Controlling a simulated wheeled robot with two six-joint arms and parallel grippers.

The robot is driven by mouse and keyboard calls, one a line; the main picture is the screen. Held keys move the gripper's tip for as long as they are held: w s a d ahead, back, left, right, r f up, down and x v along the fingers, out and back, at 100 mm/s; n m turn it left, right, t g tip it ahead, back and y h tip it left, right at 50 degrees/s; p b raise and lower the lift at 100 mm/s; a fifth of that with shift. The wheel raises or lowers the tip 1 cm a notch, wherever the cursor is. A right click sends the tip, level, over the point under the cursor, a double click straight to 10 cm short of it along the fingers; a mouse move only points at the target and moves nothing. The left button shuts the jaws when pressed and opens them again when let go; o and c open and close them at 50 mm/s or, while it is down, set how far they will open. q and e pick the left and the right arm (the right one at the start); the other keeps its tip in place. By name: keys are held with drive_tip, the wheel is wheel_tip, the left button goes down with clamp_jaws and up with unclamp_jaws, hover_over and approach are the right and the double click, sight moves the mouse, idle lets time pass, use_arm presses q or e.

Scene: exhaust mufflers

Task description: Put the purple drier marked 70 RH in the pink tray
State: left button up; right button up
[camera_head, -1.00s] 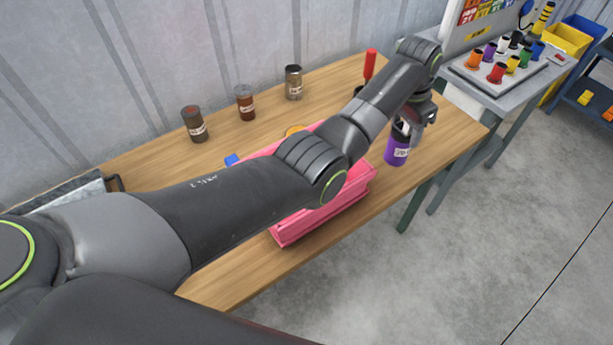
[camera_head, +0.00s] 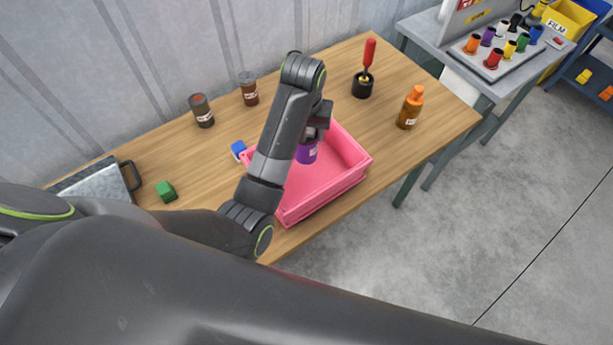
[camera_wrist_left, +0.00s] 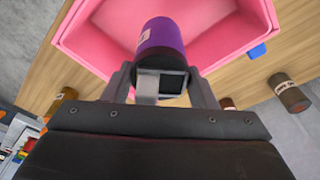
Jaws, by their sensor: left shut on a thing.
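The purple drier (camera_head: 307,153) with a white label is held in my left gripper (camera_head: 318,128), which is shut on it. In the head view it hangs over the pink tray (camera_head: 345,184). In the left wrist view the purple drier (camera_wrist_left: 163,38) sits between the fingers (camera_wrist_left: 160,85), with the pink tray (camera_wrist_left: 225,50) beyond it. I cannot tell whether the drier touches the tray floor. The label's text is too small to read now. My arm hides part of the tray's left side. My right gripper is not in view.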

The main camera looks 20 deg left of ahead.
sight(306, 157)
use_arm(q)
drive_tip(key=shift+s+f, duration=0.3)
drive_tip(key=shift+s, duration=0.05)
drive_tip(key=f+p, duration=0.1)
drive_tip(key=f, duration=0.4)
drive_tip(key=shift+w+f+p, duration=0.2)
drive_tip(key=shift+p, duration=0.1)
wheel_tip(306, 157, down, 4)
drive_tip(key=shift+r+p, duration=0.25)
drive_tip(key=shift+p, duration=0.15)
drive_tip(key=shift+f, duration=0.4)
drive_tip(key=o, duration=1)
drive_tip(key=shift+f, duration=0.1)
drive_tip(key=shift+o, duration=0.2)
